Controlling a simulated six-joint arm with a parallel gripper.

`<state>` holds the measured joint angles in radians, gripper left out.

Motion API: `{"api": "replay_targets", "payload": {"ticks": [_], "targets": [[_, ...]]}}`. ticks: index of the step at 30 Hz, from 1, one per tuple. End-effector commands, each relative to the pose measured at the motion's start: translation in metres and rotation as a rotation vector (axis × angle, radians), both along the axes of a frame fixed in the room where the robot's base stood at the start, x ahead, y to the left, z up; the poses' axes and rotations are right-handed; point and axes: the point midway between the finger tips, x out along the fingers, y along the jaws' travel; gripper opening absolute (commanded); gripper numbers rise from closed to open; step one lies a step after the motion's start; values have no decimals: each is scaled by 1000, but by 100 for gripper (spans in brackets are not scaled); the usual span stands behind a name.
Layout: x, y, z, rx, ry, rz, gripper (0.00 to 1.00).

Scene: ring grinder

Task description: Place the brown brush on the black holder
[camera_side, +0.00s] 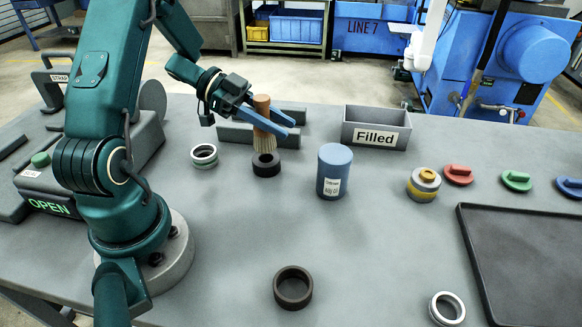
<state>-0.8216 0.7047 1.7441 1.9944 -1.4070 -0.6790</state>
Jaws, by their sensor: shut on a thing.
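The brown brush (262,106) has a brown handle and pale bristles pointing down. My gripper (275,124), with blue fingers, is shut on the brush and holds it upright. The black holder (266,168), a small dark ring-shaped piece, stands on the table directly below the brush in the picture. The bristle tips show at the holder's back rim. I cannot tell whether they touch it or are above or behind it.
Behind are a grey "Filled" bin (377,128) and low grey blocks (235,133). A dark ring (293,287) lies in front; a black tray (530,262) sits right.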

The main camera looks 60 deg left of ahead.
Motion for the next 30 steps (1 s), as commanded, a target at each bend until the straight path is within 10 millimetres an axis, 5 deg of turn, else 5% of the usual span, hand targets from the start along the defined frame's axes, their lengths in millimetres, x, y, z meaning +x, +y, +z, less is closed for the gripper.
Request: {"api": "replay_targets", "payload": {"ticks": [6, 18, 19, 21, 30], "targets": [[0, 0, -24, -3, 2, 2, 0], [0, 0, -29, -1, 0, 1, 0], [0, 0, -29, 0, 0, 1, 37], [0, 0, -29, 0, 0, 1, 64], [0, 0, -28, 0, 0, 1, 64]]}}
